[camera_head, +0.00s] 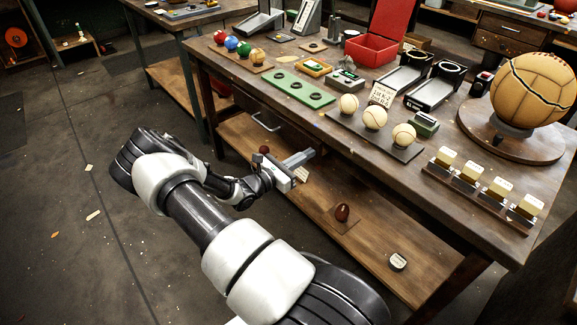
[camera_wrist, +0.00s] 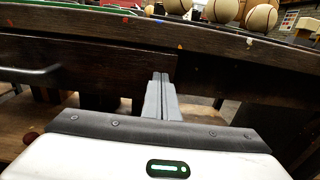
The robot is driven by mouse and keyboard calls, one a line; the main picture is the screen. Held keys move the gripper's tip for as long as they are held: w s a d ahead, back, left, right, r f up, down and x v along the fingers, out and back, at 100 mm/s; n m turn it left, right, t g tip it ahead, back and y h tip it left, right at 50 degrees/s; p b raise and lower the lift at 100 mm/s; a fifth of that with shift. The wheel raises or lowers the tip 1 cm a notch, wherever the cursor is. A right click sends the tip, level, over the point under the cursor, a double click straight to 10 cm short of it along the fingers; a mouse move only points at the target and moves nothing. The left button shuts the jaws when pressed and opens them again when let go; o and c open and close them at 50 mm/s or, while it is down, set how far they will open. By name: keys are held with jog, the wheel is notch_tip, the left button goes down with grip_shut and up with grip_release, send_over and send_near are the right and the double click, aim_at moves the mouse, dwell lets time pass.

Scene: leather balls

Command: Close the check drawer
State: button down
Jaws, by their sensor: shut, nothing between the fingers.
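The drawer front (camera_wrist: 105,62) is a dark wooden panel under the workbench top, left of and behind my fingers in the wrist view. Its metal bar handle (camera_wrist: 30,75) is at the left edge there, and the handle also shows in the head view (camera_head: 266,124) below the bench's front edge. The panel's right end is near my fingertips in the wrist view. How far the drawer stands out is hard to tell. My gripper (camera_head: 309,155) is shut and empty, below the bench edge and right of the handle. Its grey fingers (camera_wrist: 161,82) point at the bench front; contact cannot be told.
The workbench top (camera_head: 330,130) overhangs my gripper and holds several balls, trays and a red box (camera_head: 374,45). A lower shelf (camera_head: 370,235) beneath carries a dark red ball (camera_head: 342,212) and a small round tag (camera_head: 398,261). Open floor lies left.

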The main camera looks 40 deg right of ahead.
aim_at(317, 148)
jog(key=d, duration=0.4)
jog(key=shift+w+d, duration=0.1)
jog(key=shift+d, duration=0.05)
jog(key=shift+d+r, duration=0.15)
jog(key=shift+d, duration=0.05)
jog(key=shift+d, duration=0.1)
jog(key=shift+a, duration=0.5)
jog(key=a+p, duration=0.2)
jog(key=a, duration=1.1)
jog(key=shift+s+a, duration=0.25)
jog(key=shift+a, duration=0.1)
